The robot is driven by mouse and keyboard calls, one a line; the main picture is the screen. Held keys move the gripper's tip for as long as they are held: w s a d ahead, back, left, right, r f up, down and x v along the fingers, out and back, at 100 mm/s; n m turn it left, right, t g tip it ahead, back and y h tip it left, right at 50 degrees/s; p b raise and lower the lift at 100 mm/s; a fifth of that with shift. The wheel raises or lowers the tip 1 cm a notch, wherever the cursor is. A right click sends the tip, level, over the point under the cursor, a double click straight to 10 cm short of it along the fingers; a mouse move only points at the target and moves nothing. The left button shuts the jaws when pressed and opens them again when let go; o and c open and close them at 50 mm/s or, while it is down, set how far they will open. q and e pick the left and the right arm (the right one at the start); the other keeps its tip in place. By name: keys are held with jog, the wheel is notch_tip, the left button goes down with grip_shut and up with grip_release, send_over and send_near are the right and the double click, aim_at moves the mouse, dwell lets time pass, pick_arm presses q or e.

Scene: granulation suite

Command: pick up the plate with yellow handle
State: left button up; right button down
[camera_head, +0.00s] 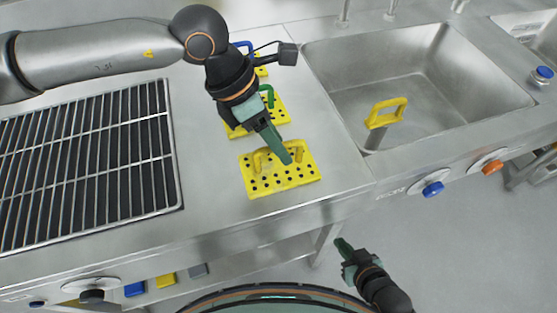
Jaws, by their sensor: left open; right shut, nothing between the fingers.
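The yellow perforated plate with a yellow handle (291,177) lies flat on the steel counter near its front edge. Its yellow handle partly shows on both sides of my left gripper (286,158). That gripper is open, with its fingers over the handle; whether they straddle it or touch it I cannot tell. Behind it, a yellow plate with a green handle (276,108) lies partly hidden by my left wrist. A further yellow plate with a blue handle (262,71) is mostly hidden behind the arm. My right gripper (342,246) is shut and empty, low in front of the counter.
A steel sink (420,85) is to the right and has a yellow-handled object (385,113) in it. A wire rack (85,160) lies at left. Blue (432,188) and orange (491,167) knobs stick out at the counter front.

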pick_arm(q)
jog(key=shift+d+f, duration=0.3)
jog(key=shift+f, duration=0.3)
grip_shut()
dwell(1.0)
